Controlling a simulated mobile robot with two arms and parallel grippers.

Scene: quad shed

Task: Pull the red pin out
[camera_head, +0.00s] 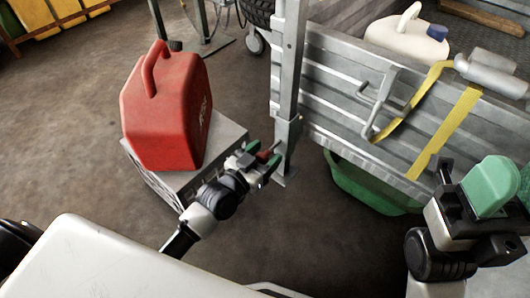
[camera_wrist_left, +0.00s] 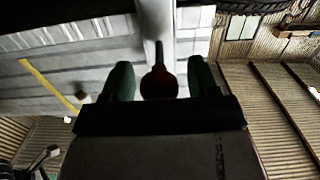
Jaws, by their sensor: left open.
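The red pin (camera_head: 265,155) sits at the lower part of the upright metal post (camera_head: 288,90) beside the trailer. My left gripper (camera_head: 262,163) is open around the red pin, its green fingers on either side. In the left wrist view the pin's red head (camera_wrist_left: 159,84) lies between the two green fingertips, with visible gaps to both, and its dark shaft runs toward the pale post. My right gripper (camera_head: 515,187) is at the right edge of the head view, away from the pin. It is partly cut off, so its opening is unclear.
A red fuel can (camera_head: 165,115) stands on a grey crate (camera_head: 228,135) left of my left gripper. The metal trailer side (camera_head: 340,110) with a yellow strap (camera_head: 445,130) is at right. A green tub (camera_head: 365,188) is under it. Bare floor lies at left.

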